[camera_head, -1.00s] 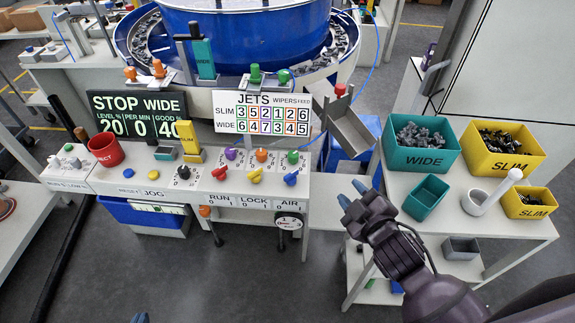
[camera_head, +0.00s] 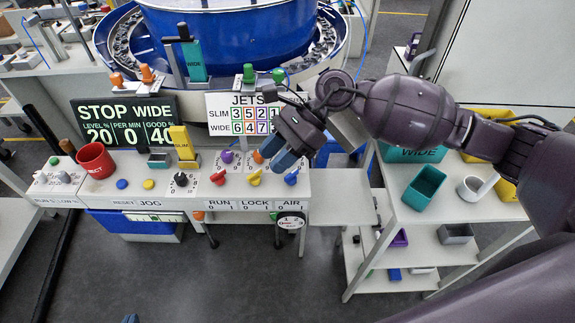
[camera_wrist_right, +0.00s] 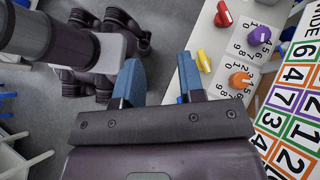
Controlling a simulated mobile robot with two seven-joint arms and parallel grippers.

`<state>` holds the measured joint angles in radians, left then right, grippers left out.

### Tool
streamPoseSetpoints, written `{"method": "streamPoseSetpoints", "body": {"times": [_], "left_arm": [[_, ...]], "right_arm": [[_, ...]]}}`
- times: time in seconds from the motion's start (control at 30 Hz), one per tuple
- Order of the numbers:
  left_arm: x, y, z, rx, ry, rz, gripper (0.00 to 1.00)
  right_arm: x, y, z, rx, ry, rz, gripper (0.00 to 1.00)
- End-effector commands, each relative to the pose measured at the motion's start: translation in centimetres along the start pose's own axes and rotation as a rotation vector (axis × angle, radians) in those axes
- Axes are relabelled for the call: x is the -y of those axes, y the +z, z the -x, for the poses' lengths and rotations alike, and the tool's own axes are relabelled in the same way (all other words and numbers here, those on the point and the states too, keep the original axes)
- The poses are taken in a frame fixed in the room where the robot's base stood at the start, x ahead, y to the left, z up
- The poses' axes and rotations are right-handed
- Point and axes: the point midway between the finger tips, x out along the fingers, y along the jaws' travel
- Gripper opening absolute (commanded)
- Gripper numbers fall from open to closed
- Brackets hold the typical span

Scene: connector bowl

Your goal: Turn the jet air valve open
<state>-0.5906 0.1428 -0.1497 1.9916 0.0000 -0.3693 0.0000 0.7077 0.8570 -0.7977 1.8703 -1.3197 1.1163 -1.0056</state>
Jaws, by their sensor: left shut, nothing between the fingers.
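The AIR knob (camera_head: 291,178) is the blue one at the right end of the RUN, LOCK, AIR row on the white panel. Its handle slants across its dial. My right gripper (camera_head: 280,155) hangs just above and behind it, fingers pointing down at the panel. In the right wrist view the two blue fingers (camera_wrist_right: 161,82) are apart with nothing held between them. A sliver of blue beside the right-hand finger there seems to be the AIR knob, mostly hidden. Only a small blue tip of my left gripper (camera_head: 130,319) shows at the bottom edge.
The yellow LOCK knob (camera_head: 254,178) and red RUN knob (camera_head: 217,178) sit left of AIR. The orange (camera_head: 257,156) and purple (camera_head: 227,156) jet knobs stand behind; my right gripper covers the green one. The JETS board (camera_head: 233,112) rises behind. Floor in front is clear.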

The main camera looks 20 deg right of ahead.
Motion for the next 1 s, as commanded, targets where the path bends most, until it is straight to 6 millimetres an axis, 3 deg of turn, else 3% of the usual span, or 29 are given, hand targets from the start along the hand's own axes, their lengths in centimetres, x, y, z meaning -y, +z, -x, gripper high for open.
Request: {"method": "streamPoseSetpoints", "body": {"times": [0.03,0.2,0.4,0.57,1.0], "left_arm": [[0.0,0.0,0.1,0.001,0.0,0.0,0.0],[0.1,0.4,0.3,0.008,-0.002,0.001,0.0],[0.1,0.9,0.6,0.019,-0.003,0.002,0.0],[0.1,0.8,0.6,0.018,-0.003,0.002,0.0],[0.1,0.0,0.4,0.004,-0.001,0.001,0.0]], "right_arm": [[0.6,-1.0,1.6,-0.116,0.018,0.063,0.36],[1.6,-3.8,6.0,-0.4,0.091,0.192,0.36],[1.9,-5.0,8.1,-0.523,0.13,0.234,0.36],[1.8,-5.6,7.0,-0.525,0.133,0.234,0.36],[1.3,-9.2,0.9,-0.522,0.131,0.233,0.36]]}}
